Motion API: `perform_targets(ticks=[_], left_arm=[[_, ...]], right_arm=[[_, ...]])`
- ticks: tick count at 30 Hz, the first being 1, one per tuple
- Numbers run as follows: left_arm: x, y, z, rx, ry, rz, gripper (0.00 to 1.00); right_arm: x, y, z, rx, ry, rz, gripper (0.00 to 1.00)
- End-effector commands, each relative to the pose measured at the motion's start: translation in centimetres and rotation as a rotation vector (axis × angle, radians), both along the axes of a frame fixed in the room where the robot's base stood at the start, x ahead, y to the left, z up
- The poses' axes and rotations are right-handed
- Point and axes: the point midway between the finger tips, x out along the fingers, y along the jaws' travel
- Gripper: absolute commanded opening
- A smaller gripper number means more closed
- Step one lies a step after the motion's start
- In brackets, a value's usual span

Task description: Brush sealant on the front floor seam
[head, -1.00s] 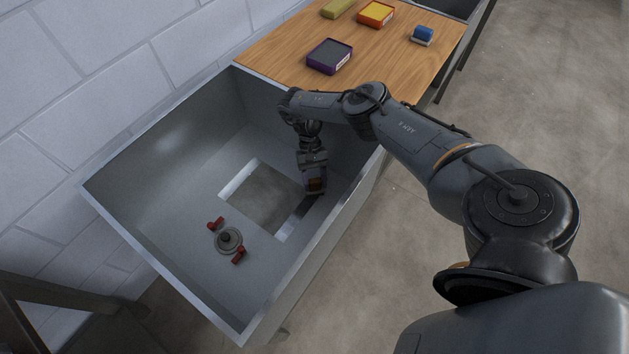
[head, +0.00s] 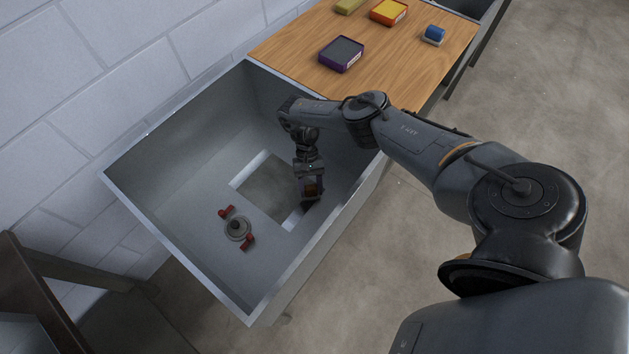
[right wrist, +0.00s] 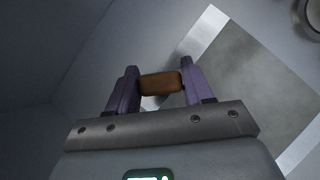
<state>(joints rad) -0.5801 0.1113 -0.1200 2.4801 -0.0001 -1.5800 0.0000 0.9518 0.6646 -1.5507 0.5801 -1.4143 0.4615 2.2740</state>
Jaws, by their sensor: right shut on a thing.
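My right gripper (head: 312,191) reaches down inside the grey sheet-metal duct (head: 160,208), near its front wall and beside the square floor opening. It also shows in the right wrist view (right wrist: 160,88), with its purple fingers shut on a brown block-like piece (right wrist: 160,83), which looks like the brush's handle. The piece shows small in the head view (head: 312,188). Any bristles, and whether they touch the floor seam, are hidden. No sealant can be made out on the seam. My left gripper is not in view.
A round grey fitting (head: 237,228) with red clamps (head: 247,243) (head: 226,211) lies on the duct floor. The wooden table (head: 390,70) bears a purple box (head: 341,54), an orange-yellow box (head: 388,12) and a blue-topped item (head: 434,34). The duct's walls stand around my right arm.

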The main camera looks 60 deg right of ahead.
Motion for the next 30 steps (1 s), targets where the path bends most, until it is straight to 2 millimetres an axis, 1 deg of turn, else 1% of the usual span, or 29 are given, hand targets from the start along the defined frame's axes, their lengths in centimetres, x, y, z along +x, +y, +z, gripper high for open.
perform_targets(ticks=[1, 11, 18, 30], left_arm=[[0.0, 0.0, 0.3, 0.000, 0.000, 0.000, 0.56], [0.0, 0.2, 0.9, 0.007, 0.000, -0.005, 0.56], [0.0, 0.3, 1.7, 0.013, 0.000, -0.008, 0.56], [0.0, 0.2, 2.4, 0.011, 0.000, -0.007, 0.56]], right_arm=[[0.0, 0.3, 0.1, 0.001, 0.000, -0.001, 0.27], [0.2, 1.6, 0.0, 0.001, 0.000, 0.002, 0.27], [0.5, 3.5, 0.0, 0.002, -0.001, 0.002, 0.27], [0.6, 5.2, -0.1, 0.003, 0.000, 0.002, 0.27]])
